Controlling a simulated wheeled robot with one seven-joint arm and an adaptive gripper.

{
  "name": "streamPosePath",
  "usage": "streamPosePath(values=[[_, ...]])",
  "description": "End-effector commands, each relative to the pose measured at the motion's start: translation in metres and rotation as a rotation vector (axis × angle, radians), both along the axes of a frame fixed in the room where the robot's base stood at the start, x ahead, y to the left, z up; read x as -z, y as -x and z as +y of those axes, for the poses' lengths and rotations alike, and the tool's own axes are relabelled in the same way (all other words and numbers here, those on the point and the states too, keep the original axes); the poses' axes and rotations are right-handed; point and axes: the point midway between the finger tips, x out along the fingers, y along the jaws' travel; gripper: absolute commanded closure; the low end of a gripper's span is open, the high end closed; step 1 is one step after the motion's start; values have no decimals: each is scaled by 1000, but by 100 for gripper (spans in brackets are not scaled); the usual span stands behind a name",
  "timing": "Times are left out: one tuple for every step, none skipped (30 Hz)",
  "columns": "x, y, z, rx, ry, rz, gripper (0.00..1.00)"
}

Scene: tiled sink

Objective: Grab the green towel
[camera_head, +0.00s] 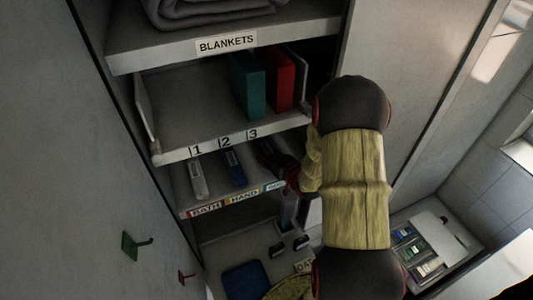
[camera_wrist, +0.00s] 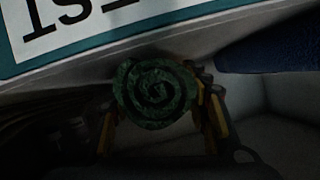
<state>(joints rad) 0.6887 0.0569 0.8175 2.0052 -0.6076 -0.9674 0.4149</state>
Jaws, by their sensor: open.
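The green towel (camera_wrist: 155,92) is rolled up, and its spiral end faces the camera in the wrist view. My gripper (camera_wrist: 160,106) is open, with a yellow finger on each side of the rolled end. I cannot tell whether the fingers touch it. In the head view my gripper (camera_head: 288,177) is at the right end of the labelled lower shelf, partly hidden by my arm. The green towel cannot be made out clearly there.
A grey roll (camera_head: 197,180) and a blue roll (camera_head: 234,168) lie left of my gripper on the same shelf. The numbered shelf (camera_head: 180,115) above holds a teal binder (camera_head: 247,87) and a red binder (camera_head: 281,82). Wall hooks (camera_head: 133,244) stick out at lower left.

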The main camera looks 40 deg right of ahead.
Motion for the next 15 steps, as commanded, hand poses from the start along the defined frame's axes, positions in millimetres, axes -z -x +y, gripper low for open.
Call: streamPosePath(values=[[0,0,0,0,0,0,54],[-1,0,0,0,0,0,54],[-1,0,0,0,0,0,56],[-1,0,0,0,0,0,58],[-1,0,0,0,0,0,59],[-1,0,0,0,0,0,62],[-1,0,0,0,0,-1,63],[-1,0,0,0,0,-1,65],[-1,0,0,0,0,-1,67],[-1,0,0,0,0,-1,69],[-1,0,0,0,0,-1,71],[-1,0,0,0,0,-1,73],[-1,0,0,0,0,-1,75],[-1,0,0,0,0,-1,76],[-1,0,0,0,0,-1,79]])
